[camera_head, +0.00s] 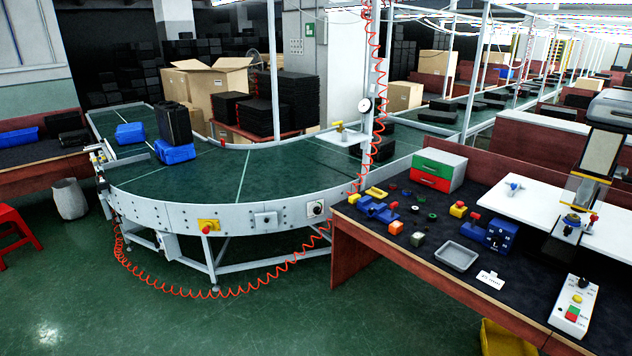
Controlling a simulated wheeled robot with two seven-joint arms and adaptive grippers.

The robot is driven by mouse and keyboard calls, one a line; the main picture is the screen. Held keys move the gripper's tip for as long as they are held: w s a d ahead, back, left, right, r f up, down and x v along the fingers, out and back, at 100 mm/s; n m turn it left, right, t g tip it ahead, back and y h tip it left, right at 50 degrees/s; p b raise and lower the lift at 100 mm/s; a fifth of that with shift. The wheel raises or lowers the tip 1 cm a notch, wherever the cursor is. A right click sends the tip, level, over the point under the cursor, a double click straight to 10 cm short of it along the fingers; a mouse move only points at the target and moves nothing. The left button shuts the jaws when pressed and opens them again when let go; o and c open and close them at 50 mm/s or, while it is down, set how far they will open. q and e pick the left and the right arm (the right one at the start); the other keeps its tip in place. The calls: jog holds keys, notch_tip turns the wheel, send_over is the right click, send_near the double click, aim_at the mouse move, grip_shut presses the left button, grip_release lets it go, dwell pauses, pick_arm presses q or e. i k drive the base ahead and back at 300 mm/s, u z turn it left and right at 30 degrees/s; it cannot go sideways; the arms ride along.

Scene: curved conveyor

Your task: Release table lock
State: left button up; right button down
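No part that I can surely name as the table lock stands out. The dark-topped workbench (436,285) is at the right. On it a white board (540,205) carries a small fitting with a blue-grey handle (513,187). At the right edge stands an upright grey device (608,112) with a clear column, and a red-knobbed part (592,219) is near its foot. Neither of my grippers is in view.
The curved green conveyor (225,180) carries blue bins (175,152) and a black case (174,124). A red emergency button (207,226) is on its side. A coiled red hose (190,293) hangs below it. A grey tray (457,256) and several small parts lie on the bench. The floor in front is clear.

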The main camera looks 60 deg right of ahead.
aim_at(475, 216)
jog(key=z, duration=2.9)
jog(key=i, duration=1.65)
